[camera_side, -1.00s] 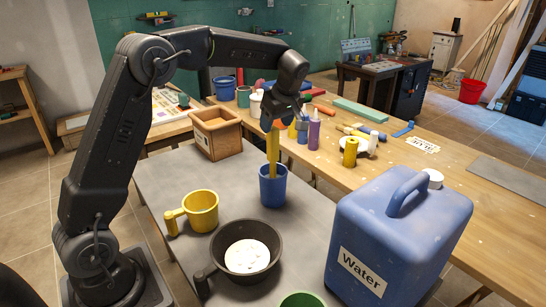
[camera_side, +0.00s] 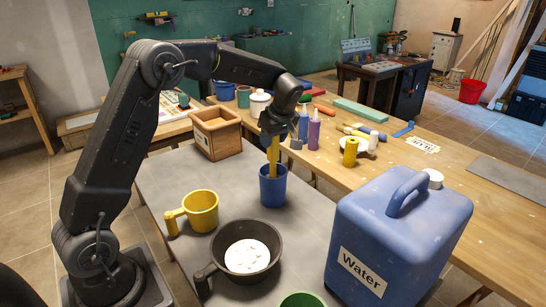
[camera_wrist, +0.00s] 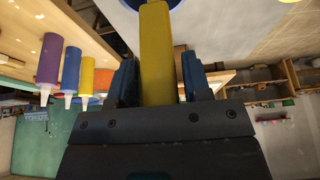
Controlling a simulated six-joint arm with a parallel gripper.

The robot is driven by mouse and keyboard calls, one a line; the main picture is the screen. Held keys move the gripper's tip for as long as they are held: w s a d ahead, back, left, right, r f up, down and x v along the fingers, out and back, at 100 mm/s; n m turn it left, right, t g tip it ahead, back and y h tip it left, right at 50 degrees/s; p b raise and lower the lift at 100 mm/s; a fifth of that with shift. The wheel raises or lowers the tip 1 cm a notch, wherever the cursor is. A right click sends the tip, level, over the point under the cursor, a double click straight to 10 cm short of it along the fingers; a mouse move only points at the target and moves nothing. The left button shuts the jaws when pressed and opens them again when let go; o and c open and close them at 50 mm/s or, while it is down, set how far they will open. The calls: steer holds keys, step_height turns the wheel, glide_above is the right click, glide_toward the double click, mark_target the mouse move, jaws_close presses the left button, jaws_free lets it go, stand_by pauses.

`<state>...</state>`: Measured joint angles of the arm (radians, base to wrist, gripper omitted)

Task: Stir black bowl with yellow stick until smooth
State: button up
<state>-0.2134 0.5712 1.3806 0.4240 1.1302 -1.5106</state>
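The yellow stick (camera_side: 272,157) stands nearly upright in a blue cup (camera_side: 272,188) on the grey table. My gripper (camera_side: 270,138) is at the stick's upper end, which it hides. The black bowl (camera_side: 279,243) sits on the table in front of the cup, with a white substance (camera_side: 247,256) inside. Its handle points to the lower left.
A yellow mug (camera_side: 201,211) stands left of the bowl. A large blue water canister (camera_side: 395,240) stands right of it. A green container (camera_side: 302,300) is at the front edge, and a wooden box (camera_side: 216,135) is behind the cup. Bottles (camera_side: 314,131) stand on the wooden bench.

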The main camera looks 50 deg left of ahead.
jaws_close()
step_height(320, 180, up, 10)
steer(key=shift+r, duration=0.1)
steer(key=shift+c, duration=1.2)
jaws_free()
steer(key=c, duration=0.4)
